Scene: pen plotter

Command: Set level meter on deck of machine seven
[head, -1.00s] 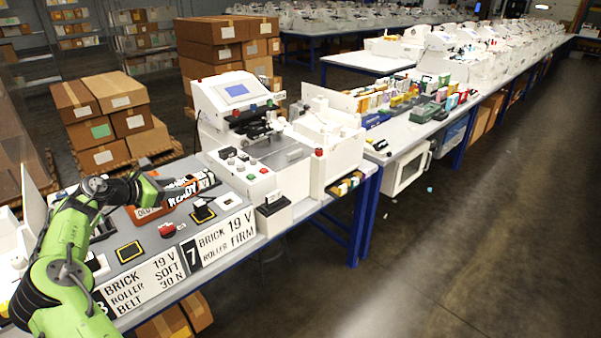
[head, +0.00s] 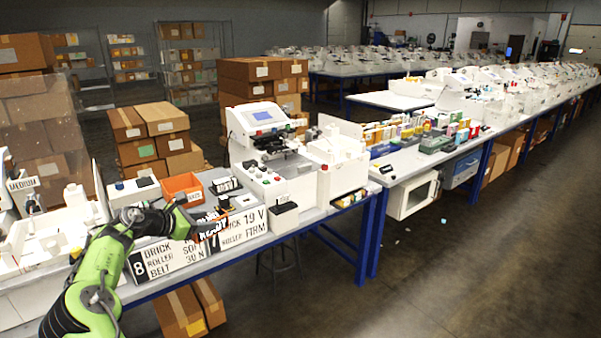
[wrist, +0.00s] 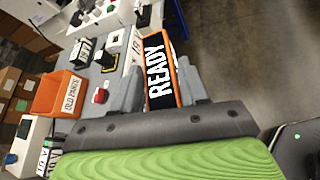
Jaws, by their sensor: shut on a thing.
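My gripper (head: 193,222) is shut on an orange-edged black block marked READY (wrist: 160,70). The block also shows in the head view (head: 213,228), in front of the bench edge and above the signs. I cannot tell from its face whether it is the level meter. The sign for machine seven (head: 240,229), reading BRICK ROLLER 19 V FIRM, hangs on the bench front just right of the block. A white machine with a blue screen (head: 262,115) stands behind to the right. The block partly hides the sign's left end and the bench top behind it.
An orange bin (head: 183,188), labelled in the wrist view (wrist: 58,95), stands on the bench behind my gripper. Sign eight (head: 165,260) is below my gripper. A red button (wrist: 100,95) and small black-and-white devices lie near. Open floor (head: 450,250) lies to the right.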

